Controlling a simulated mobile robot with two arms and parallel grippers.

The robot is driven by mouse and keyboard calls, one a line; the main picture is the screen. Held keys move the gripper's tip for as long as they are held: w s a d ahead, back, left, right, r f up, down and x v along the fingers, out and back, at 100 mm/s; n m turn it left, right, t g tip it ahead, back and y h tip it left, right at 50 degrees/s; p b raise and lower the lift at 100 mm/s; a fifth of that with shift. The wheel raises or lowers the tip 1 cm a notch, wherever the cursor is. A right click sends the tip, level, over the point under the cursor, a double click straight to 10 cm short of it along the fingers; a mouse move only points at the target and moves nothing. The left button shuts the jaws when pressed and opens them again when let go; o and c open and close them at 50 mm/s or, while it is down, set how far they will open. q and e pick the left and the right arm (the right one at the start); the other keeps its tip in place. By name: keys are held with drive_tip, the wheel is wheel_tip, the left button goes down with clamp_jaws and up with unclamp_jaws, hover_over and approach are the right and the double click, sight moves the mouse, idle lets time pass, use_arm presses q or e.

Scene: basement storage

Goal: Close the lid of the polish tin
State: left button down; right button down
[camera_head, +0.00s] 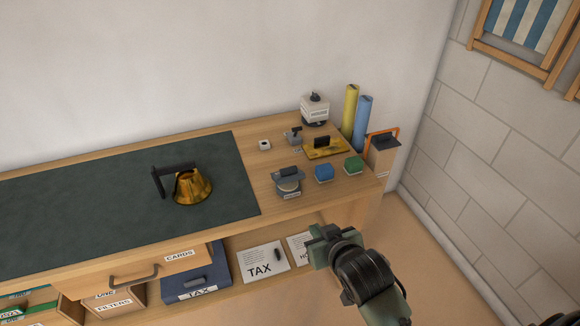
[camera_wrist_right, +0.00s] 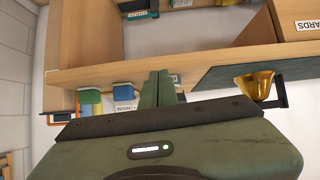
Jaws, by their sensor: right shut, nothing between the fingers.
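The likely polish tin (camera_head: 289,188) is a small round tin with a pale label, near the front edge of the bench's right end. A grey-blue lid with a dark grip (camera_head: 289,172) shows at its top and looks raised or tilted; I cannot tell the exact angle. My right gripper (camera_head: 322,238) is shut and empty, in front of the bench edge, below and right of the tin, not touching it. Its closed fingers show in the right wrist view (camera_wrist_right: 158,88), where they probably hide the tin. My left gripper is not in view.
Blue (camera_head: 324,173) and green (camera_head: 353,165) blocks stand right of the tin. Behind are a yellow plate with a dark handle (camera_head: 326,148) and a white labelled container (camera_head: 314,109). A brass bell-shaped object (camera_head: 193,187) stands on the dark mat (camera_head: 110,209). The shelf below holds boxes.

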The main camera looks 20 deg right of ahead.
drive_tip(key=w+r+t, duration=0.5)
drive_tip(key=w+r, duration=0.5)
hover_over(290, 176)
drive_tip(key=w, duration=0.2)
drive_tip(key=shift+f+y, duration=0.3)
drive_tip(key=shift+f, duration=0.2)
drive_tip(key=shift+s+f, duration=0.2)
drive_tip(key=shift+f, duration=0.45)
drive_tip(key=shift+s+f, duration=0.2)
drive_tip(key=shift+f, duration=0.4)
drive_tip(key=shift+s+f, duration=0.4)
drive_tip(key=shift+s, duration=0.05)
drive_tip(key=shift+f, duration=0.15)
drive_tip(key=shift+s+f+p, duration=0.1)
drive_tip(key=shift+p, duration=0.2)
